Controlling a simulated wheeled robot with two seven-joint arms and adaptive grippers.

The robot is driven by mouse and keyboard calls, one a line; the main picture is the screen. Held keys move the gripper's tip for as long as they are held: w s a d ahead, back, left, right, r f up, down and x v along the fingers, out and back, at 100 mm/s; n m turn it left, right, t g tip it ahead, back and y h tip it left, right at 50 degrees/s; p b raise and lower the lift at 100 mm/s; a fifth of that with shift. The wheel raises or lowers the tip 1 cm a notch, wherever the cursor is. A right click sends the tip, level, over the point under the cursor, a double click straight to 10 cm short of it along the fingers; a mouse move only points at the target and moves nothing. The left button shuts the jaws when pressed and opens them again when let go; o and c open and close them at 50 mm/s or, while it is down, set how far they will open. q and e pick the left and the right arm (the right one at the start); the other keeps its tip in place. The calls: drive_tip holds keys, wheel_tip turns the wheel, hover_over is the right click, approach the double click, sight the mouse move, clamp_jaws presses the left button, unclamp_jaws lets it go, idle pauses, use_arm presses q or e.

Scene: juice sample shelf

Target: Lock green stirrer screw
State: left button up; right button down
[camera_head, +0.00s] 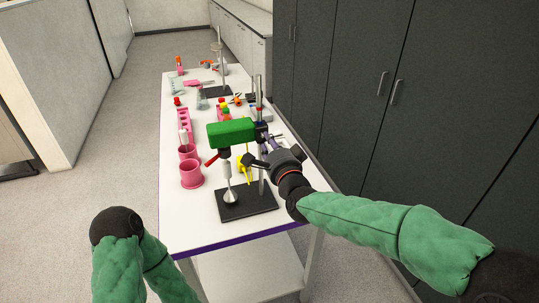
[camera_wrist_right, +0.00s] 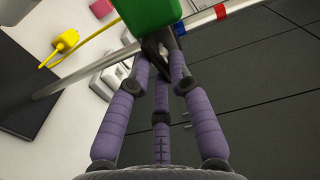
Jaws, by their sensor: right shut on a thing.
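The green stirrer (camera_head: 232,132) is clamped high on a metal stand above a black base plate (camera_head: 246,201) near the table's front. Its shaft hangs down with a whisk-like end (camera_head: 230,196) just over the plate. My right gripper (camera_head: 264,143) reaches in from the right at the stirrer's clamp. In the right wrist view its purple fingers (camera_wrist_right: 160,66) close on the dark screw (camera_wrist_right: 158,44) beside the green housing (camera_wrist_right: 149,15). The screw is mostly hidden by the fingertips. The left arm shows at lower left, but its gripper is not clearly visible.
Pink cups (camera_head: 191,174) stand left of the stand, with a pink rack (camera_head: 184,121) behind them. More lab items and a second stand (camera_head: 220,60) are farther back on the white table (camera_head: 195,225). Dark cabinets (camera_head: 400,90) line the right side, close to my right arm.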

drive_tip(key=shift+r+m+b, duration=0.45)
drive_tip(key=shift+m+b, duration=0.35)
drive_tip(key=shift+b, duration=0.15)
drive_tip(key=shift+d+r, duration=0.1)
drive_tip(key=c, duration=1.2)
unclamp_jaws()
drive_tip(key=shift+w, duration=0.1)
drive_tip(key=shift+f, duration=0.2)
